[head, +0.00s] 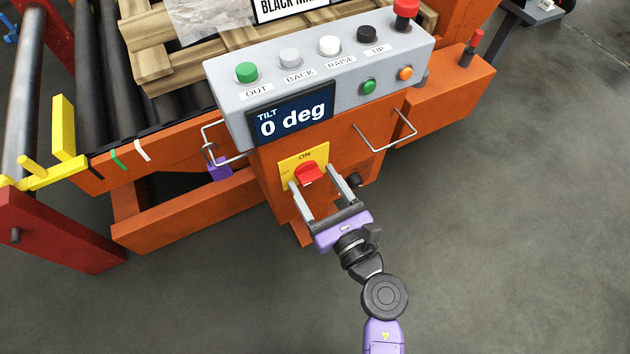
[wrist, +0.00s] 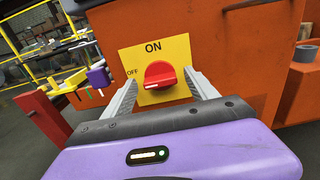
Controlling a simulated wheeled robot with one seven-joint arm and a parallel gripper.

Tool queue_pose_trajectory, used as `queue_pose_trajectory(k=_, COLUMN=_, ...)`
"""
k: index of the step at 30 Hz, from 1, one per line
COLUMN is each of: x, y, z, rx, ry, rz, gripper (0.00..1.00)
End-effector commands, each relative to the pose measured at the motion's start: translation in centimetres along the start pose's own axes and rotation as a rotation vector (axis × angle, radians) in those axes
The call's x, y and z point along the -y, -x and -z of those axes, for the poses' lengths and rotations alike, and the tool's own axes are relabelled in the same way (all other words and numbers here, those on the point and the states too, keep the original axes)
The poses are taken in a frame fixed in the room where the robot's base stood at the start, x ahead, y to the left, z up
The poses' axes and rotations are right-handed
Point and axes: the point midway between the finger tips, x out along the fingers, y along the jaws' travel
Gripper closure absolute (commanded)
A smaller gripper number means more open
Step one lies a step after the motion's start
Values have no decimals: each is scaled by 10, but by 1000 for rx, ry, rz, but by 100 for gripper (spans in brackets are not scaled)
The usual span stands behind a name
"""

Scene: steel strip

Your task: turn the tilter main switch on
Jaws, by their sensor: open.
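The main switch is a red rotary knob (head: 308,174) on a yellow plate (head: 290,163) on the orange front of the tilter's post. In the wrist view the knob (wrist: 160,75) lies roughly level, with a white mark at its left end, on the side of the OFF label. The ON label (wrist: 153,47) is above it. My gripper (head: 310,177) is open, its two fingers to the left and right of the knob. In the wrist view my gripper (wrist: 162,78) frames the knob, with a gap at each side; I cannot tell whether the fingertips reach its depth.
Above the switch is a grey control box (head: 225,95) with several buttons and a tilt display (head: 291,115) reading 0 deg. Wire guards (head: 385,140) stick out on both sides. A small dark knob (head: 354,180) sits right of the plate. Open floor (head: 500,220) lies to the right.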

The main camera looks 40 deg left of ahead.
Motion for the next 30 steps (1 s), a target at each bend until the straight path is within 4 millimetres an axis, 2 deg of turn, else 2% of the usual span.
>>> queue_pose_trajectory(k=10, x=0, y=-5, z=-1, rx=1, ry=0, rz=1, gripper=33)
queue_pose_trajectory(k=18, x=0, y=-5, z=-1, rx=1, ry=0, rz=1, gripper=86)
queue_pose_trajectory(k=20, x=0, y=-5, z=-1, rx=1, ry=0, rz=1, gripper=95)
queue_pose_trajectory(k=30, x=1, y=-4, z=-2, rx=-1, ry=-60, rz=2, gripper=95)
